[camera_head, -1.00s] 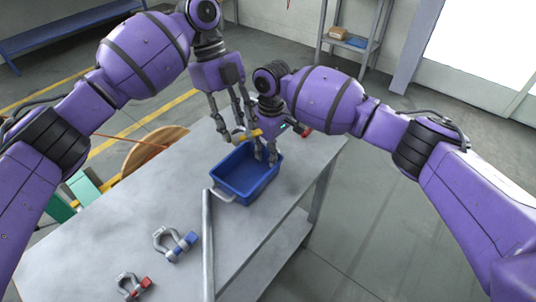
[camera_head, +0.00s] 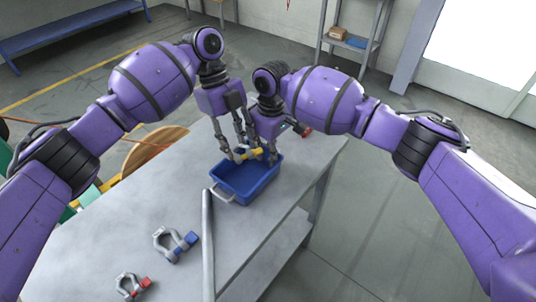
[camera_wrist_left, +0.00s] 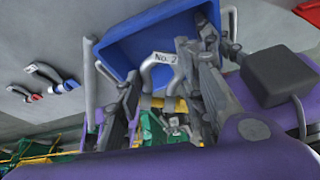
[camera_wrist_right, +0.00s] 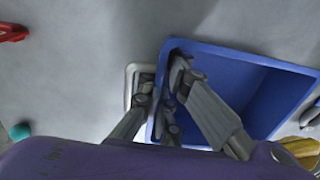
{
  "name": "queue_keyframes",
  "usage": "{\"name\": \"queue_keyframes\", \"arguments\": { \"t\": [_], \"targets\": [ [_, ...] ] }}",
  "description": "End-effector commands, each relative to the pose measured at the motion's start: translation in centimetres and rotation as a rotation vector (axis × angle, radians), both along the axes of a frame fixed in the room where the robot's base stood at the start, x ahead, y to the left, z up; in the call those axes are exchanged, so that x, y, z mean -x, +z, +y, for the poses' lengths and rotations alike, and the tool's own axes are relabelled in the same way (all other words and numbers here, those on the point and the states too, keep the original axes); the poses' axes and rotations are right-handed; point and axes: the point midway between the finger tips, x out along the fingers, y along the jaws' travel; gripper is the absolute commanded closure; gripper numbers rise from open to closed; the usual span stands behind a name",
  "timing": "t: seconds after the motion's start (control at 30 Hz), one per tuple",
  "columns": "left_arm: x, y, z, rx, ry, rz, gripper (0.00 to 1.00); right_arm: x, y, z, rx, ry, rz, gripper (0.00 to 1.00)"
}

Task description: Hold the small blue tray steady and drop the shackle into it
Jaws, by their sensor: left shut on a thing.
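The small blue tray (camera_head: 232,187) stands on the grey table near its far end. My left gripper (camera_head: 241,157) is shut on a grey shackle with a yellow pin (camera_head: 257,152), over the far part of the tray. In the left wrist view the shackle (camera_wrist_left: 150,76) shows between the fingers, against the tray (camera_wrist_left: 130,48). My right gripper (camera_wrist_right: 160,92) is at the tray's far end, with fingers on both sides of the wall (camera_wrist_right: 159,70) beside the metal handle (camera_wrist_right: 130,88). Whether these fingers press on the wall is not clear.
A shackle with a blue pin (camera_head: 176,245) and one with a red pin (camera_head: 132,286) lie on the table (camera_head: 110,250). A grey bar (camera_head: 208,245) lies near the tray. A red object (camera_head: 306,131) is beyond my right gripper. My two grippers are very close together.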

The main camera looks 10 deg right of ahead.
Motion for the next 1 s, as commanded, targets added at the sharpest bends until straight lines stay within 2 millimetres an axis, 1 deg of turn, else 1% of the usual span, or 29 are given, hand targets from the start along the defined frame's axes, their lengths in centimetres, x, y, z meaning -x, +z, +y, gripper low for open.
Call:
{"name": "queue_keyframes", "arguments": {
  "t": [0.17, 0.2, 0.37, 1.0],
  "targets": [
    [-0.02, 0.12, -0.04, 0.001, -0.001, -0.001, 1.0, -0.03, 0.1, 0.02, -0.001, 0.0, -0.001, 1.0],
    [-0.02, 0.12, -0.04, 0.001, -0.001, -0.001, 0.62, -0.03, 0.1, 0.02, -0.001, 0.0, -0.001, 1.0],
    [-0.02, 0.12, -0.05, 0.001, -0.001, -0.001, 0.42, -0.01, 0.09, 0.05, -0.001, 0.001, -0.001, 1.0],
    [-0.17, 0.13, -0.17, 0.004, 0.005, -0.006, 0.42, 0.26, 0.09, 0.53, -0.006, 0.011, 0.002, 1.0]
  ]
}}
